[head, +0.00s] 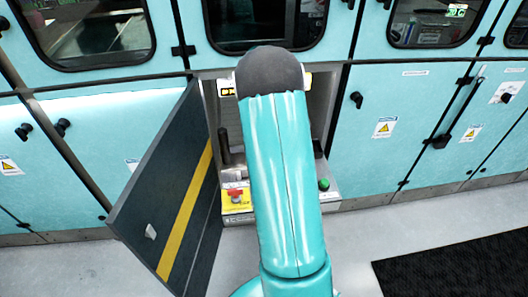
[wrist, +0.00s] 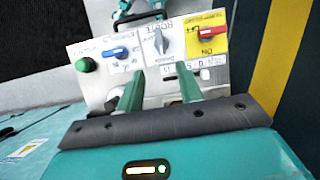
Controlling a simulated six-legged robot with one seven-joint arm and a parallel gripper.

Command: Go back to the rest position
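My gripper (wrist: 160,82) shows in the wrist view with its two teal fingers apart and nothing between them. The fingers point at a light control panel (wrist: 157,88) that appears upside down. It carries a green button (wrist: 86,64), a blue rotary switch (wrist: 121,52), a grey rotary switch (wrist: 161,42) and a red switch (wrist: 208,35) on a yellow plate. The fingers overlap the panel's near edge; I cannot tell whether they touch it. In the head view my arm hides the gripper and the panel's middle. The red switch (head: 235,193) and green button (head: 324,184) show either side.
A dark door (head: 160,200) with a yellow stripe stands open left of the panel recess. Teal cabinets (head: 420,120) with black latches line the wall. A black mat (head: 460,268) lies on the grey floor at the lower right.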

